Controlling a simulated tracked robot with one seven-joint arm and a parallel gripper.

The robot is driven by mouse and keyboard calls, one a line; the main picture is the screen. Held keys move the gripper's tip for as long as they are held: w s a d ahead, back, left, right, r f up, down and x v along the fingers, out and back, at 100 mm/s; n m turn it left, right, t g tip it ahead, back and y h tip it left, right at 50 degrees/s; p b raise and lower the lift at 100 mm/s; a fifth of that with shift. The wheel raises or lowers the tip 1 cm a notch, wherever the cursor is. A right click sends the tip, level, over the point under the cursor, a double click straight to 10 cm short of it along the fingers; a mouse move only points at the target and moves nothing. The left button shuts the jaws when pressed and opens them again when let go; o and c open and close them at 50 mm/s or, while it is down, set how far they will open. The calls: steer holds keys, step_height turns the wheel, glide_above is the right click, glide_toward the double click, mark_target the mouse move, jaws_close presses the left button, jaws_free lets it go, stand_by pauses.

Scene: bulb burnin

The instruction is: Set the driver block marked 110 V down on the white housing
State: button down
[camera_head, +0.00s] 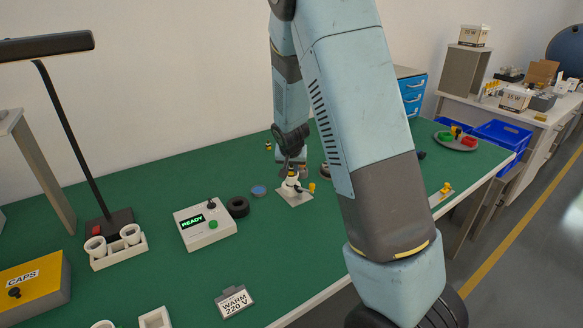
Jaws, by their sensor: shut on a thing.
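My gripper (289,160) is dark and small in the view, over the back middle of the green table, pointing down. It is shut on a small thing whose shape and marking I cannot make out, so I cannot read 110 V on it. Right below the jaws is a white fixture (296,195) with a flat square base and yellow parts, which may be the white housing. I cannot tell whether the held thing touches it. My large blue-grey arm hides part of the table to the right.
A box reading READY (205,224) and a black ring (238,207) lie left of the fixture, with a blue dish (259,191). A WARM 220 V card (234,301), white cup holder (118,251), lamp (110,222) and yellow CAPS box (34,290) stand nearer. A grey plate (445,144) holds coloured pieces.

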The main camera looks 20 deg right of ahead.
steer(key=c, duration=0.9)
jaws_free()
steer(key=shift+s, duration=0.1)
steer(key=shift+v, duration=6.9)
steer(key=shift+r, duration=0.1)
